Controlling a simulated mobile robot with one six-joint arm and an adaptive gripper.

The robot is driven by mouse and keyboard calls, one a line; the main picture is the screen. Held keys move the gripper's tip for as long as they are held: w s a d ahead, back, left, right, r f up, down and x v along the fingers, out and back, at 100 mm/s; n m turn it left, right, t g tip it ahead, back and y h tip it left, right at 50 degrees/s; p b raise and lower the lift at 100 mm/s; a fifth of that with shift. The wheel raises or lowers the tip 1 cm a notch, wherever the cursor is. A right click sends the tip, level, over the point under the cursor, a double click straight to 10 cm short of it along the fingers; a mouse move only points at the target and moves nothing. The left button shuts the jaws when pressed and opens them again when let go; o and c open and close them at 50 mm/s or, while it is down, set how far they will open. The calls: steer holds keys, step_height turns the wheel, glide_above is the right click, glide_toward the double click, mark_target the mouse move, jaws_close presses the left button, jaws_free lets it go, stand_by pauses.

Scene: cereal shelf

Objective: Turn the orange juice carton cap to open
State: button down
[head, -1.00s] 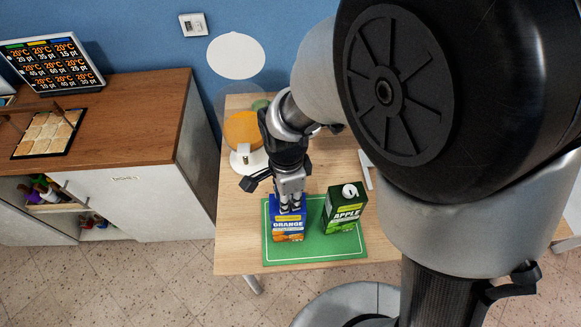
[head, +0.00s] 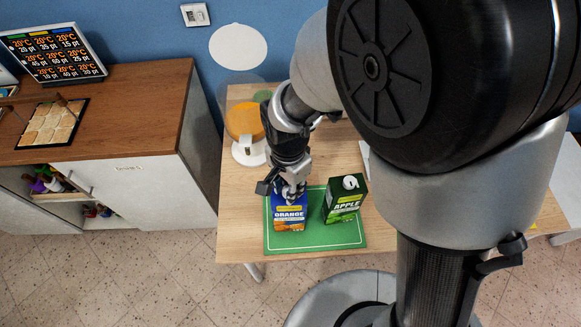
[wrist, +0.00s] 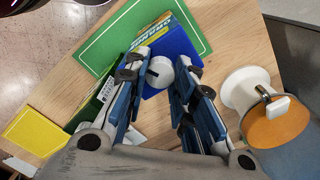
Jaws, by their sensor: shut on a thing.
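The blue orange juice carton (head: 289,219) stands upright on the green mat (head: 315,238). Its white round cap (wrist: 160,72) shows in the wrist view between my two fingers; in the head view the gripper hides it. My gripper (head: 291,194) points down on top of the carton and is shut on the cap. In the wrist view the finger pads (wrist: 159,75) lie on either side of the cap, and the carton's blue top (wrist: 178,50) shows behind it.
A green apple carton (head: 344,203) with a white cap stands close to the right on the same mat. A juice dispenser (head: 246,126) with orange juice stands behind, to the left. A yellow mat (wrist: 35,127) shows in the wrist view.

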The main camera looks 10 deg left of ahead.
steer(key=n+p, duration=0.1)
steer(key=n, duration=1)
steer(key=shift+p, duration=0.35)
steer(key=n, duration=0.4)
steer(key=shift+p, duration=0.3)
steer(key=n, duration=0.7)
steer(key=shift+n+p, duration=0.3)
steer(key=shift+n, duration=0.1)
steer(key=n, duration=0.3)
steer(key=shift+n, duration=2.2)
